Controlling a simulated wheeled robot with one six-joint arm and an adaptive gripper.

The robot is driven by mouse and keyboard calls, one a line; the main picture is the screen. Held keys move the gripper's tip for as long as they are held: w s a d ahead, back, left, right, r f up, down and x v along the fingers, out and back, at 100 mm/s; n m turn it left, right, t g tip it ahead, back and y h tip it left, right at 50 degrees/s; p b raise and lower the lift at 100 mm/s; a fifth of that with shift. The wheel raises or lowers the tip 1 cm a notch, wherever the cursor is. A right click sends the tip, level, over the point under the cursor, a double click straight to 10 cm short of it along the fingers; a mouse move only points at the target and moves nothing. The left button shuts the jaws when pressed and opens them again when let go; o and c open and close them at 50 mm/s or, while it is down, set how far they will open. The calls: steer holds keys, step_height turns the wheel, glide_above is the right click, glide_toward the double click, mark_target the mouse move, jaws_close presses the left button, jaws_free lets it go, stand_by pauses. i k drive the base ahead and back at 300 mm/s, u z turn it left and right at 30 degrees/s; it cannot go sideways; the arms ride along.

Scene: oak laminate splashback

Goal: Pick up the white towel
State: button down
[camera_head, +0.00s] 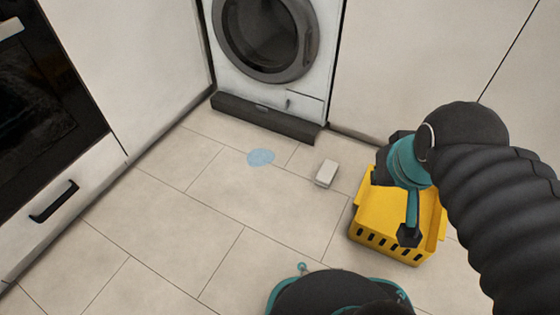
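A small white folded block, which looks like the white towel (327,173), lies on the tiled floor near the middle of the head view, in front of the washing machine. My gripper (405,205) is to the right of it, over the yellow basket, and apart from the towel. One teal finger with a black tip shows clearly. The rest of the gripper is hidden by the wrist, so I cannot tell how far apart the fingers are.
The yellow basket (386,244) stands under my gripper, right of the towel. A light blue puddle-like patch (260,157) lies left of the towel. A washing machine (221,75) stands behind, and an oven (40,105) is at left. The floor at centre left is clear.

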mark_target(326, 176)
steer(key=u, duration=1.1)
steer(key=i, duration=0.45)
steer(key=z, duration=1.35)
